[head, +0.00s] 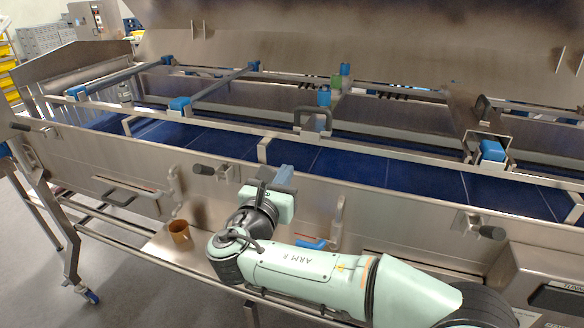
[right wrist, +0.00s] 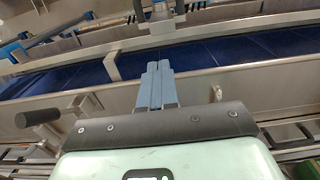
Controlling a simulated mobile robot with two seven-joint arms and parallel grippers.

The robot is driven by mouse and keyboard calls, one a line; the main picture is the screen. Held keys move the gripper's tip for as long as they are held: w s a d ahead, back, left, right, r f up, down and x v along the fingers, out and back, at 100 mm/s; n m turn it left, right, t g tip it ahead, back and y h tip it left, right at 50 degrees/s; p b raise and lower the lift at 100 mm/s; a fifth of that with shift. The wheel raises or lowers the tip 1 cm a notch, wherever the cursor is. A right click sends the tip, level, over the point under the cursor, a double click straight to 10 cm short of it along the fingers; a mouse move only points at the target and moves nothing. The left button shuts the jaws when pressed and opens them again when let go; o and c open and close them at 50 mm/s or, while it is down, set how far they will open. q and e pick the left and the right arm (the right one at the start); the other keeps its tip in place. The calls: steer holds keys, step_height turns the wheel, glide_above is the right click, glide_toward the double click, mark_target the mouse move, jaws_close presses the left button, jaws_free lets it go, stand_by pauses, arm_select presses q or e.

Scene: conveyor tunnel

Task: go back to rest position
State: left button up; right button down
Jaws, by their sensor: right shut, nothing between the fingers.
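My right gripper (head: 285,175) is in front of the steel side wall of the conveyor, its blue-grey fingers pointing toward the belt. In the right wrist view its two fingers (right wrist: 158,70) lie side by side, shut, with nothing between them. The pale green right arm reaches in from the lower right, bent at the elbow. My left gripper and left arm do not show in the head view.
The steel conveyor frame (head: 80,155) with its dark blue belt (head: 350,166) runs across the view. Black handles (head: 204,170) stick out from the side wall near my gripper. A brown cup (head: 179,232) stands on a low shelf. Grey floor is clear at lower left.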

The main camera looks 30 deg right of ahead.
steer(key=shift+s+a, duration=0.35)
steer(key=shift+a, duration=0.1)
